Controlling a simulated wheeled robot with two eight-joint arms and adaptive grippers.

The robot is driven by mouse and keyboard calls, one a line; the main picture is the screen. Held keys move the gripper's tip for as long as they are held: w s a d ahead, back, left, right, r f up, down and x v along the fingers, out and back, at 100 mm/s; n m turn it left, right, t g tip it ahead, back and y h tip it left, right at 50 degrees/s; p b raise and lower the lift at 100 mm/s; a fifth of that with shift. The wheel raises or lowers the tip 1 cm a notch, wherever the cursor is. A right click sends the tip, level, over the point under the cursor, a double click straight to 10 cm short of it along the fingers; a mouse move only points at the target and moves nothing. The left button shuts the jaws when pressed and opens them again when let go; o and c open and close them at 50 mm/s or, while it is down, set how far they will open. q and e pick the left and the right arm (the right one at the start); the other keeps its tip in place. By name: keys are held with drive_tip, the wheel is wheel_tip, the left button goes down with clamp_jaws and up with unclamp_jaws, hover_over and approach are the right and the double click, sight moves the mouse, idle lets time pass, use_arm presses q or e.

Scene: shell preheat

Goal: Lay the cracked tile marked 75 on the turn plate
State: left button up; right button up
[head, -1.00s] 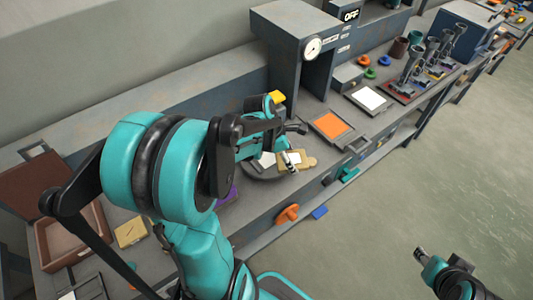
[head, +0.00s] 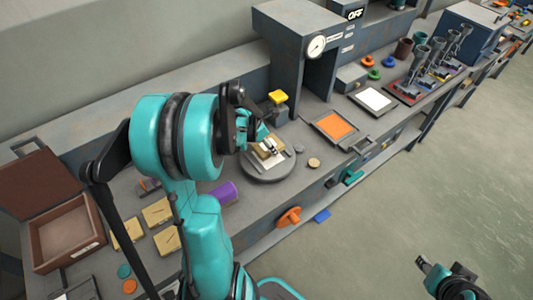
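The turn plate (head: 262,177) is a round dark grey disc on the bench, below my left gripper (head: 268,149). That gripper is shut on a tan tile (head: 261,144), which it holds over the plate. Whether the tile touches the plate is unclear, and its marking cannot be read. A pale patch (head: 276,161) shows on the plate beside the tile. Other tan tiles with dark lines (head: 157,212) lie on the bench at the left; their numbers are too small to read. My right gripper (head: 421,260) is low at the right, over the floor, away from everything.
A grey press with a dial (head: 317,45) stands behind the plate, with a yellow knob (head: 278,97) near it. An orange-topped tray (head: 335,126) and a small tan disc (head: 314,162) lie to the right. A purple cylinder (head: 223,193) and an open brown box (head: 65,233) are left.

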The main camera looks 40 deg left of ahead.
sight(267, 151)
use_arm(q)
wheel_tip(267, 151, down, 4)
drive_tip(key=shift+f+b, duration=0.1)
drive_tip(key=shift+b, duration=0.85)
drive_tip(key=o, duration=1.4)
